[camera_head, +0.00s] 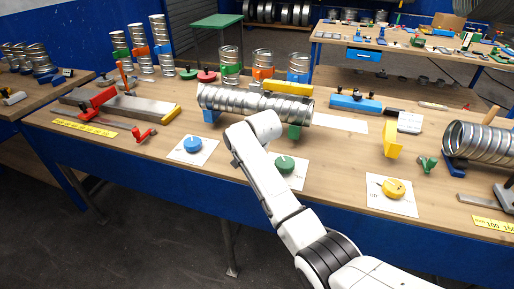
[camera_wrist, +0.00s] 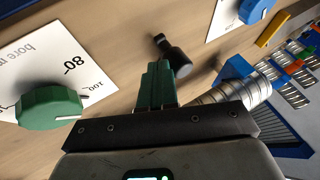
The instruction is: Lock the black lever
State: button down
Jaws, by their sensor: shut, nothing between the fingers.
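The black lever (camera_wrist: 178,60) shows in the wrist view just beyond my fingertips, as a dark rounded body with a short arm ending in a small knob toward the top of the picture. My gripper (camera_wrist: 158,67) has its green fingers closed together with nothing between them. The fingertips are right beside the lever; I cannot tell whether they touch it. In the head view my white arm reaches to the front of the spiral duct (camera_head: 255,103) and hides my gripper and the lever. The duct also shows in the wrist view (camera_wrist: 233,91), right of my fingers.
A green dial (camera_wrist: 50,105) on a white card lies left of my fingers; it also shows in the head view (camera_head: 284,164), close to my arm. A blue dial (camera_head: 192,145) and a yellow dial (camera_head: 393,188) stand along the bench front. Bare bench top lies between the cards.

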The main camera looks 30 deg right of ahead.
jog(key=shift+w+a+m, duration=0.1)
jog(key=shift+a+m, duration=0.2)
jog(key=shift+a, duration=0.05)
jog(key=shift+w+a, duration=0.25)
jog(key=shift+a, duration=0.2)
